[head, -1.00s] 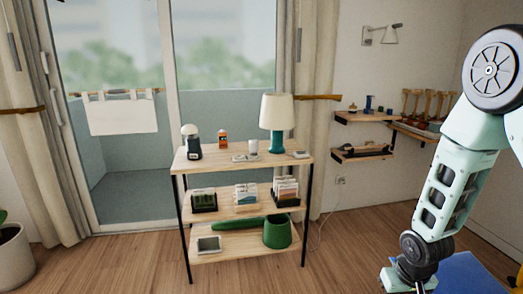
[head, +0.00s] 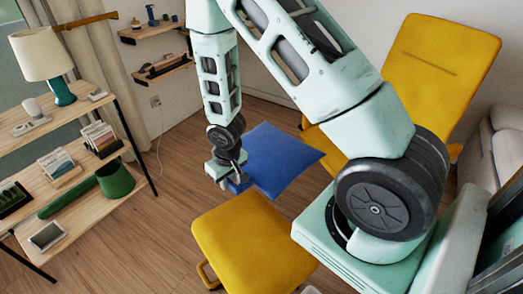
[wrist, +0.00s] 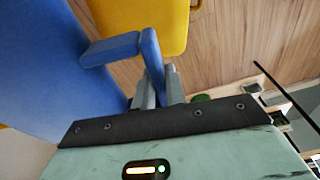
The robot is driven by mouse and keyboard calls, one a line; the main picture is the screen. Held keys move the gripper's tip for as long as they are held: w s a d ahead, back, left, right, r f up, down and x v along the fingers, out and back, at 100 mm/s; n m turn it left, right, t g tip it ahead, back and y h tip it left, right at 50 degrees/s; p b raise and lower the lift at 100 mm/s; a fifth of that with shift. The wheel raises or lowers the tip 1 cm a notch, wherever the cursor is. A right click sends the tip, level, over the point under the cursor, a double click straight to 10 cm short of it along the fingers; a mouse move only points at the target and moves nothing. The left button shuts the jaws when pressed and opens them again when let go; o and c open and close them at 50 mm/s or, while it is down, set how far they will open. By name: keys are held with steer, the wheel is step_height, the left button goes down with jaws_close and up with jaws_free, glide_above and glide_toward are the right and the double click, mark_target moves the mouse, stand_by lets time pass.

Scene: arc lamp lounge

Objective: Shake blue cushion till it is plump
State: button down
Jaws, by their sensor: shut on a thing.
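The blue cushion (head: 278,158) is a flat square held in the air at the end of my arm, above the floor between the yellow chair and the yellow footstool. My gripper (head: 234,181) is at its left corner in the head view. In the wrist view the cushion (wrist: 40,65) fills the left side, with a blue strap or tab (wrist: 110,48) sticking out of its edge. My gripper (wrist: 158,92) is shut on the blue strap there, with its fingers pointing up in the picture. Part of the grip is hidden in the head view.
A yellow footstool (head: 250,240) stands just below the cushion, and a yellow chair (head: 440,65) is behind it to the right. A shelf unit (head: 122,108) with a lamp (head: 42,55) is at left. Wall shelves (head: 160,68) are behind. Wooden floor is free between.

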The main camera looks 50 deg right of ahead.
steer(key=shift+w+d+r, duration=0.1)
steer(key=shift+r, duration=3.3)
steer(key=shift+s+r, duration=0.15)
steer(key=shift+s, duration=0.05)
step_height(320, 180, down, 7)
steer(key=shift+f, duration=0.1)
steer(key=shift+w, duration=0.15)
